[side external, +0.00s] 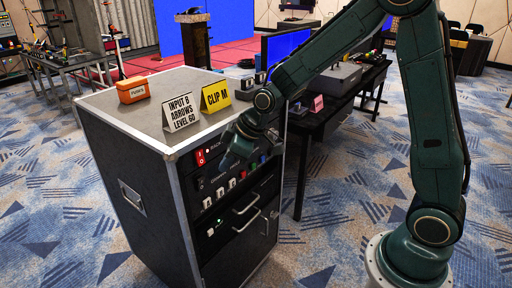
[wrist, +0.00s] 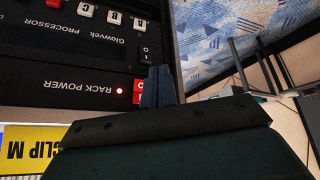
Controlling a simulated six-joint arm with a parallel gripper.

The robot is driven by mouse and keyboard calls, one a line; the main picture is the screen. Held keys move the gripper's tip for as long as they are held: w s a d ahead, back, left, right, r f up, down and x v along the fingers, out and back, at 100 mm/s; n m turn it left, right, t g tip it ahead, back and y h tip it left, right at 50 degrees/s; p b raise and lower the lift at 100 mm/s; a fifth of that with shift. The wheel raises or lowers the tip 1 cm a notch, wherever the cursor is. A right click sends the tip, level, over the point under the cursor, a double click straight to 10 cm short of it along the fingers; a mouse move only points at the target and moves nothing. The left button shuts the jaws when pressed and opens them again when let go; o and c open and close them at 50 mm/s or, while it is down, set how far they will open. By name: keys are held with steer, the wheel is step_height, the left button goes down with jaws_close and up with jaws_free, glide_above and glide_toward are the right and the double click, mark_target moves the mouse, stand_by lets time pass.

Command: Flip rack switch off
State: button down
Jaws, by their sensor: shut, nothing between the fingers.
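The rack (side external: 140,165) is a dark flight-case cabinet with metal edges. Its red rack power switch (side external: 201,157) sits at the upper left of the front panel, with white marks on it. In the wrist view, which shows the panel upside down, the red switch (wrist: 138,92) is partly hidden by my fingers, beside the "RACK POWER" label (wrist: 85,87) and a lit red light (wrist: 119,90). My gripper (side external: 228,160) is shut and empty in front of the panel, close to the switch; its fingers (wrist: 158,85) overlap the switch's edge. I cannot tell whether they touch it.
Other switches and lettered buttons (wrist: 86,10) sit near the power switch. Drawer handles (side external: 246,204) stick out lower down. On the rack top stand an orange box (side external: 132,90), a white sign (side external: 181,112) and a yellow sign (side external: 216,96). A desk (side external: 318,120) stands behind on the right.

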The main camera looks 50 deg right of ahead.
steer(key=shift+w+f, duration=0.3)
steer(key=shift+w, duration=0.65)
steer(key=shift+w+f, duration=0.35)
steer(key=shift+w, duration=0.55)
steer(key=shift+w+f, duration=0.3)
steer(key=shift+w, duration=0.65)
steer(key=shift+w+f, duration=0.25)
steer(key=shift+w, duration=0.55)
stand_by(0.9)
steer(key=shift+s, duration=0.15)
steer(key=shift+s+r, duration=0.3)
steer(key=shift+s, duration=0.35)
stand_by(0.5)
steer(key=shift+s+r, duration=0.25)
steer(key=shift+s, duration=0.55)
steer(key=shift+s+r, duration=0.25)
steer(key=shift+s, duration=0.55)
steer(key=shift+s+r, duration=0.25)
steer(key=shift+s, duration=0.55)
steer(key=shift+r, duration=0.1)
